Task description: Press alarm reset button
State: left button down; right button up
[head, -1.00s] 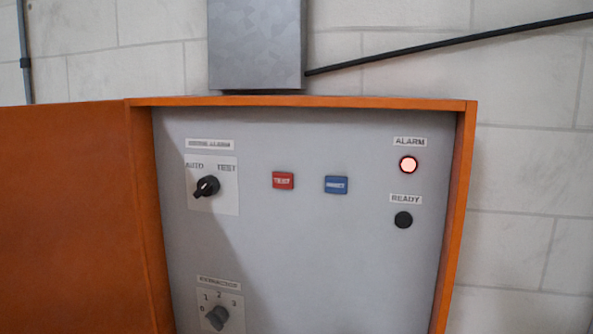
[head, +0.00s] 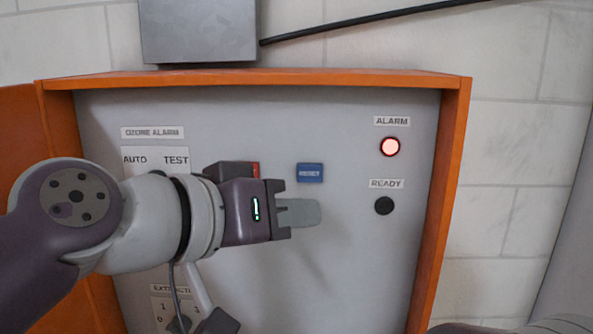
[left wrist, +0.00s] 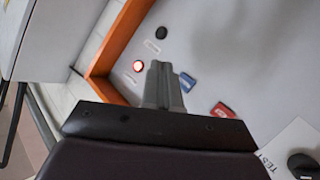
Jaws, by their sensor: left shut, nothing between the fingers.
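The blue reset button (head: 310,173) is on the grey panel, right of the red test button (head: 256,170), which is mostly hidden behind my gripper. My left gripper (head: 312,212) is shut and empty, in front of the panel, just below the blue button in the head view. In the left wrist view the shut fingers (left wrist: 162,85) point toward the panel, with the blue button (left wrist: 187,82) just right of the tips. I cannot tell how far the tips are from the panel. The alarm lamp (head: 390,147) glows reddish. My right gripper is not in view.
The orange cabinet frame (head: 455,180) surrounds the panel, with its door open at the left. The dark ready lamp (head: 384,206) is below the alarm lamp. A grey box (head: 198,30) is on the wall above. The panel's lower right is clear.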

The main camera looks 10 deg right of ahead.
aim_at(301, 181)
pick_arm(q)
jog(key=shift+w+d+p, duration=0.25)
jog(key=shift+w+d, duration=0.15)
jog(key=shift+w, duration=1)
jog(key=shift+w+d+p, duration=0.2)
jog(key=shift+w+d, duration=0.25)
jog(key=shift+w, duration=0.95)
jog(key=shift+w+d+p, duration=0.25)
jog(key=shift+w+d, duration=0.15)
jog(key=shift+w, duration=1)
jog(key=shift+w+d, duration=0.1)
jog(key=shift+w, duration=0.05)
jog(key=shift+w, duration=0.25)
